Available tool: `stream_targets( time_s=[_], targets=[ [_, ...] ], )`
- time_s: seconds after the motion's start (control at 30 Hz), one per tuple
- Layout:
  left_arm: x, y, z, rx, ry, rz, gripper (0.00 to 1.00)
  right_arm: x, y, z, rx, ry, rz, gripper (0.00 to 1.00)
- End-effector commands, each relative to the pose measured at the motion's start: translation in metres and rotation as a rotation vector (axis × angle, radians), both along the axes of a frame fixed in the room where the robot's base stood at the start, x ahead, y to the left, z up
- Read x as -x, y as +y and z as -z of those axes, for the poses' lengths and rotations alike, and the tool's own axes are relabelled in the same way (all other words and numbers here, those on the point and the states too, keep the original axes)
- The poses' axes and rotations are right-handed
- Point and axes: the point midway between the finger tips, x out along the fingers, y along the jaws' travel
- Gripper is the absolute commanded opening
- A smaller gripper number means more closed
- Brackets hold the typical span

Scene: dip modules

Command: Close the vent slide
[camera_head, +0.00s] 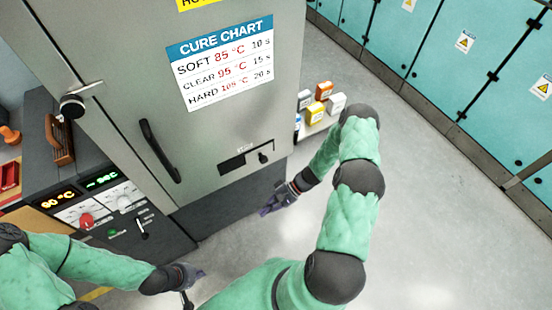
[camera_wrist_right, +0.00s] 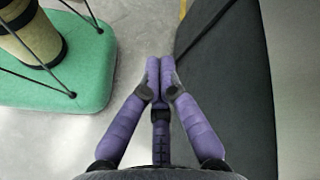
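The vent slide (camera_head: 263,157) is a small plate with a dark knob, set in a slot low on the front of the grey cabinet (camera_head: 215,130). A dark opening (camera_head: 232,164) shows at the left of the slot, and the knob is toward the right. My right gripper (camera_head: 268,209) is below the slot, apart from it, near the cabinet's dark base. In the right wrist view its purple fingers (camera_wrist_right: 160,65) are together with nothing seen between them. My left gripper (camera_head: 188,290) is at the lower left, clear of the cabinet; its fingers are too small to judge.
A black door handle (camera_head: 158,150) stands out left of the slot. A control panel (camera_head: 105,210) with dials and displays is at the left. Small boxes (camera_head: 321,104) sit behind the cabinet's right side. The floor (camera_head: 430,200) at right is open.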

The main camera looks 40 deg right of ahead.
Motion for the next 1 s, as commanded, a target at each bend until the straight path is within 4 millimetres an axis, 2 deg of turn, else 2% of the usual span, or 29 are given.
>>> stream_targets(
  time_s=[0.03, 0.1, 0.17, 0.2, 0.3, 0.4, 0.5, 0.6, 0.67, 0.77, 1.0],
  targets=[
    [0.000, 0.000, 0.005, 0.000, 0.000, 0.000, 0.00, -0.013, -0.023, 0.000, -0.058, -0.053, 0.080, 0.00],
    [0.000, 0.000, 0.008, 0.000, 0.000, 0.000, 0.00, -0.031, -0.054, -0.009, -0.136, -0.149, 0.185, 0.00],
    [0.000, 0.000, 0.011, 0.000, 0.000, 0.000, 0.00, -0.043, -0.086, -0.018, -0.190, -0.247, 0.275, 0.00],
    [0.000, 0.000, 0.013, 0.000, 0.000, 0.000, 0.00, -0.049, -0.108, -0.024, -0.220, -0.319, 0.333, 0.00],
    [0.000, 0.000, 0.017, 0.000, 0.000, 0.000, 0.00, -0.056, -0.161, -0.042, -0.265, -0.495, 0.460, 0.00],
    [0.000, 0.000, 0.019, 0.000, 0.000, 0.000, 0.00, -0.054, -0.203, -0.058, -0.281, -0.642, 0.551, 0.00],
    [0.000, 0.000, 0.021, 0.000, 0.000, 0.000, 0.00, -0.050, -0.229, -0.069, -0.285, -0.741, 0.605, 0.00],
    [0.000, 0.000, 0.021, 0.000, 0.000, 0.000, 0.00, -0.049, -0.240, -0.075, -0.285, -0.787, 0.628, 0.00],
    [0.000, 0.000, 0.021, 0.000, 0.000, 0.000, 0.00, -0.050, -0.240, -0.077, -0.285, -0.796, 0.629, 0.00],
    [0.000, 0.000, 0.023, 0.000, 0.000, 0.000, 0.00, -0.058, -0.233, -0.079, -0.288, -0.795, 0.628, 0.00],
    [0.000, 0.000, 0.029, 0.000, 0.000, 0.000, 0.00, -0.090, -0.205, -0.083, -0.288, -0.791, 0.624, 0.00]
  ],
)
